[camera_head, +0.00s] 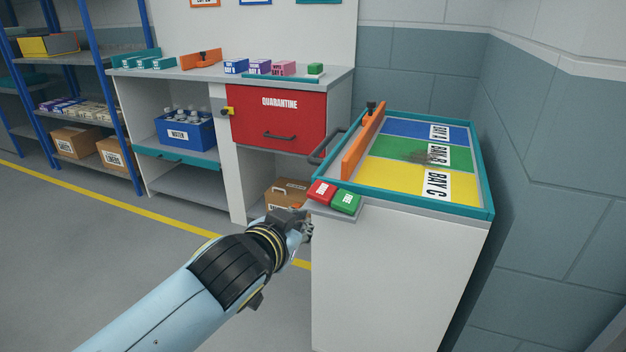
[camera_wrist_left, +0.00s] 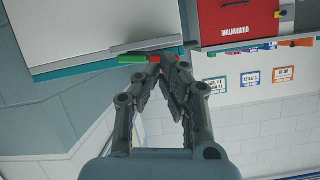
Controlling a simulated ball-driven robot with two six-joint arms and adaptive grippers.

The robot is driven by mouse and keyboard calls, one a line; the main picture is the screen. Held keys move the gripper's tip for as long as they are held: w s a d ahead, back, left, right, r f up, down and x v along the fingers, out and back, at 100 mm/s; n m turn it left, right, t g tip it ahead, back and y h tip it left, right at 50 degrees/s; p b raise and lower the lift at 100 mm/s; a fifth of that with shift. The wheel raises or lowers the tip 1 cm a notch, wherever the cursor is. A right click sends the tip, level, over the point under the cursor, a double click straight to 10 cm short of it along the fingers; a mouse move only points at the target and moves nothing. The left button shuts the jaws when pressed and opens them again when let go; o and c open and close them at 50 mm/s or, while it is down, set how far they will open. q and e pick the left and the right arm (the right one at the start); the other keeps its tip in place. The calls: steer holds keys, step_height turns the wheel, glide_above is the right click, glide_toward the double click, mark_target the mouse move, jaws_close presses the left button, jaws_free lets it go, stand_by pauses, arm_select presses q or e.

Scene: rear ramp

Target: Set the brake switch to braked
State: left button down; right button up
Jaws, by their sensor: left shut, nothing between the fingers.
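The brake switch shows as a red pad (camera_head: 321,190) and a green pad (camera_head: 346,202), side by side on a grey ledge at the near left corner of the trolley (camera_head: 405,270). Their lettering is too small to read surely, and I cannot tell which pad sits lower. My left gripper (camera_head: 306,226) is shut and empty, just below and left of the red pad. In the left wrist view its fingertips (camera_wrist_left: 158,62) are close to the red pad (camera_wrist_left: 154,58) and the green pad (camera_wrist_left: 132,59); contact is unclear. My right gripper is not in view.
The trolley top has blue, green and yellow bays, an orange bar (camera_head: 363,145) and a dark handle (camera_head: 322,148) on its left side. A bench with a red quarantine drawer (camera_head: 278,122) stands behind. Grey floor (camera_head: 80,250) is clear at left; a wall closes the right.

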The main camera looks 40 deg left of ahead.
arm_select(q)
step_height(320, 180, up, 10)
steer(key=t, duration=0.1)
steer(key=shift+w+a+f+n+y, duration=0.25)
steer(key=shift+w+a+n+y, duration=0.05)
steer(key=shift+n, duration=0.1)
glide_above(313, 192)
steer(key=shift+w+d+f, duration=0.1)
steer(key=shift+d+f, duration=0.1)
steer(key=shift+f, duration=0.4)
steer(key=shift+w+d+f, duration=0.1)
steer(key=shift+d+f, duration=0.1)
steer(key=shift+f, duration=0.4)
steer(key=f, duration=0.2)
steer(key=shift+s+a+f+b, duration=0.15)
steer(key=shift+a+f+b, duration=0.1)
steer(key=shift+f+b, duration=0.15)
steer(key=shift+a+f, duration=0.1)
steer(key=shift+f, duration=0.5)
